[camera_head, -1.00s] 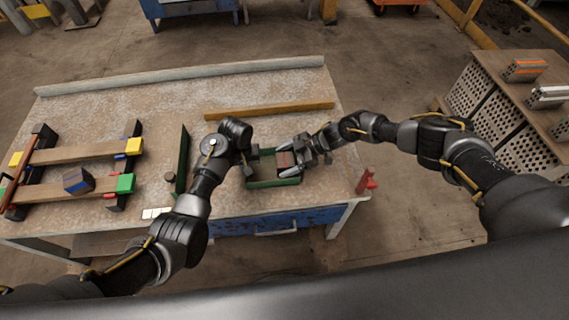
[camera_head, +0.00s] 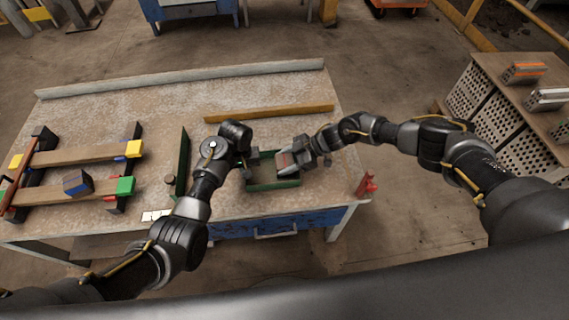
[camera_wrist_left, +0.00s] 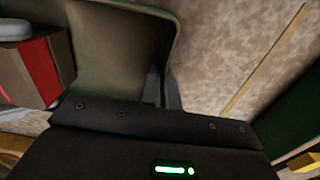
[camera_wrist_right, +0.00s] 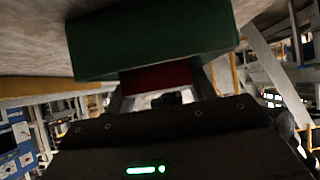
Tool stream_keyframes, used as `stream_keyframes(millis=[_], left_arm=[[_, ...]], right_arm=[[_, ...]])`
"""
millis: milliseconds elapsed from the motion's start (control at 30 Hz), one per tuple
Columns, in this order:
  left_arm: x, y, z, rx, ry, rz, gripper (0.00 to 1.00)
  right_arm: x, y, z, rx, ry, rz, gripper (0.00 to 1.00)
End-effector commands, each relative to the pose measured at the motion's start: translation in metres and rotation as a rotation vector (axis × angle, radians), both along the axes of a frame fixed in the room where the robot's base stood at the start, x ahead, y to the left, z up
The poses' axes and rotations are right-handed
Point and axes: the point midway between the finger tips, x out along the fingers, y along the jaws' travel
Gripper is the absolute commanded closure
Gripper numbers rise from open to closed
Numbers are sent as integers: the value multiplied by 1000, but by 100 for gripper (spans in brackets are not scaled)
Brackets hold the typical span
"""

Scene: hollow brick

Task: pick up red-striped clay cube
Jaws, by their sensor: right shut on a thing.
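The red-striped cube (camera_head: 284,160), brownish with a red band, is in my right gripper (camera_head: 290,158) at the right part of the green tray (camera_head: 272,184). Its red side also shows in the left wrist view (camera_wrist_left: 42,70), beside the tray's inner wall, and a dark red face shows between the fingers in the right wrist view (camera_wrist_right: 155,78). I cannot tell how far it is above the tray floor. My left gripper (camera_wrist_left: 161,88) has its fingers close together around the tray's rim; in the head view the left forearm partly hides it.
A green upright panel (camera_head: 183,160) stands left of the tray. A yellow bar (camera_head: 270,111) lies behind it. A red object (camera_head: 367,185) is at the right edge.

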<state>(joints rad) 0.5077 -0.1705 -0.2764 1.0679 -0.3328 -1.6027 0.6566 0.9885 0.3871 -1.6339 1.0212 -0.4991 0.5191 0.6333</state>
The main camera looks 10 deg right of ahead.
Motion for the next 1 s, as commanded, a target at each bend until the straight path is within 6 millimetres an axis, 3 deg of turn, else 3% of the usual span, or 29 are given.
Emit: stream_keyframes(millis=[300,433,833,1000], left_arm=[[0,0,0,0,0,0,100],[0,0,0,0,0,0,100],[0,0,0,0,0,0,100],[0,0,0,0,0,0,77]], right_arm=[[1,0,63,2,-5,1,68],[1,0,81,2,-4,1,68],[0,0,92,1,-2,0,68],[0,0,92,1,-2,2,68]])
